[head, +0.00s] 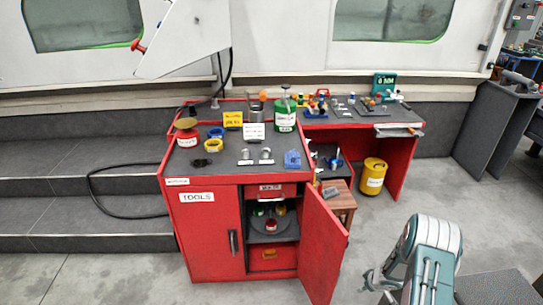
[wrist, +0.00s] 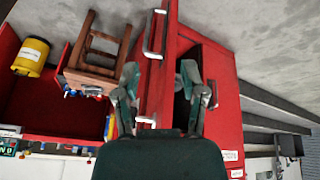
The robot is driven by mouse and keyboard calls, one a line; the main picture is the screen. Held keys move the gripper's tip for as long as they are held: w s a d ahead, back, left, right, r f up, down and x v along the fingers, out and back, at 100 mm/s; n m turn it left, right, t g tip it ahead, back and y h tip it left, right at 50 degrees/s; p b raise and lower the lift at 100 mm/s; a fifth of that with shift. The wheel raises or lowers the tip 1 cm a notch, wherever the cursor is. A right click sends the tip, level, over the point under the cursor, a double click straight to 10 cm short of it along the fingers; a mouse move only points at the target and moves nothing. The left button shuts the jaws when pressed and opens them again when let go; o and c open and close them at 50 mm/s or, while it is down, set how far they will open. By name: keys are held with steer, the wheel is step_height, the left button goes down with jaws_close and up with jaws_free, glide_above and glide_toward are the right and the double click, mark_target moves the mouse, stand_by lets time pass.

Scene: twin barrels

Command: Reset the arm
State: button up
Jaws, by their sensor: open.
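My gripper (wrist: 163,92) is open in the wrist view, with its two dark green fingers spread apart and nothing held between them. The red tool cabinet (wrist: 215,85) lies behind the fingers in that tilted view. In the head view my arm (head: 428,250) rises at the bottom right, over the floor, to the right of the cabinet's open door (head: 323,245). Part of my gripper (head: 378,283) shows low at the arm's left side, and its fingertips are hard to make out.
The red cabinet (head: 212,230) has its right door swung open, showing small items inside. Its top carries several containers and tools. A wooden stool (head: 341,199) and yellow barrel (head: 373,176) stand to its right. Grey steps (head: 75,170) are at left. The floor at right centre is clear.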

steer(key=w+d+r+t+h, duration=0.15)
steer(key=w+r, duration=0.25)
steer(key=r, duration=0.7)
steer(key=s+a+r+m+h, duration=0.2)
steer(key=r, duration=1.2)
steer(key=s+a+r+m+h, duration=0.2)
steer(key=r+m, duration=0.1)
steer(key=r, duration=1.1)
steer(key=s+a+r+m, duration=0.2)
steer(key=s+a+r, duration=0.5)
steer(key=s+r, duration=0.55)
steer(key=s+a+y, duration=0.2)
steer(key=s+a, duration=0.2)
steer(key=s, duration=0.4)
steer(key=s+a+y, duration=0.2)
steer(key=s+a, duration=0.3)
steer(key=s, duration=0.4)
steer(key=shift+a, duration=0.15)
steer(key=shift+r, duration=0.1)
